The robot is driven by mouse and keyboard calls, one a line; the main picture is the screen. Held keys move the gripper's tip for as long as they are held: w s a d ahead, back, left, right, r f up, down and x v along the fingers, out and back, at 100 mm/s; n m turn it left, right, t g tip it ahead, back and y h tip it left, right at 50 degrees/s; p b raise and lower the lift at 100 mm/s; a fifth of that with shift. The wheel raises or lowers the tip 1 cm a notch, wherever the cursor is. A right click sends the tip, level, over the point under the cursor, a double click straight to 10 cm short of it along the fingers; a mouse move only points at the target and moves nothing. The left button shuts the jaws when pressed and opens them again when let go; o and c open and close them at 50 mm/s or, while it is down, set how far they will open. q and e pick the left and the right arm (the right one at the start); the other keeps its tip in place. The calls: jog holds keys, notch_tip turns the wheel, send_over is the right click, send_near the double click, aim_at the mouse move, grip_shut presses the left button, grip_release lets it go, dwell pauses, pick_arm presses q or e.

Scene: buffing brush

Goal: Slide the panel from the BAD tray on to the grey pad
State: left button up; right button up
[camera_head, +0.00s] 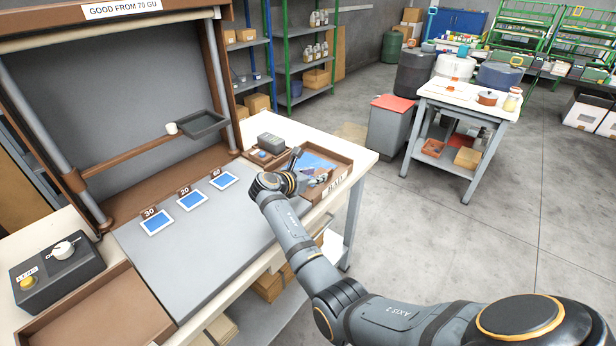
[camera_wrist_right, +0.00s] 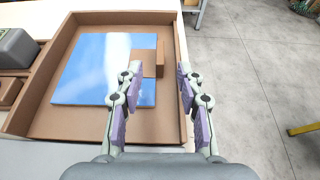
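The BAD tray (camera_head: 340,185) is a brown, low-walled tray at the right end of the bench, its label partly visible. It fills the left of the right wrist view (camera_wrist_right: 60,129). The panel (camera_head: 318,160) is a glossy blue sheet lying flat in it, also clear in the right wrist view (camera_wrist_right: 85,75). My right gripper (camera_head: 303,168) is over the tray; in the right wrist view its fingers (camera_wrist_right: 155,75) are apart with nothing gripped. One finger overlaps the panel's right side in that view. The grey pad (camera_head: 200,245) lies left of the tray. My left gripper is out of view.
Three small blue samples (camera_head: 191,200) marked 30, 20 and 60 lie along the pad's back. A brown block (camera_wrist_right: 146,62) shows near the panel's right edge. A dark box (camera_head: 271,143) stands behind the tray. A control box (camera_head: 60,265) and brown tray (camera_head: 100,315) are at left.

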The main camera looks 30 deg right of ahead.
aim_at(327, 172)
jog(key=x, duration=0.6)
jog(key=shift+d+f, duration=0.1)
jog(key=shift+d, duration=0.05)
grip_shut()
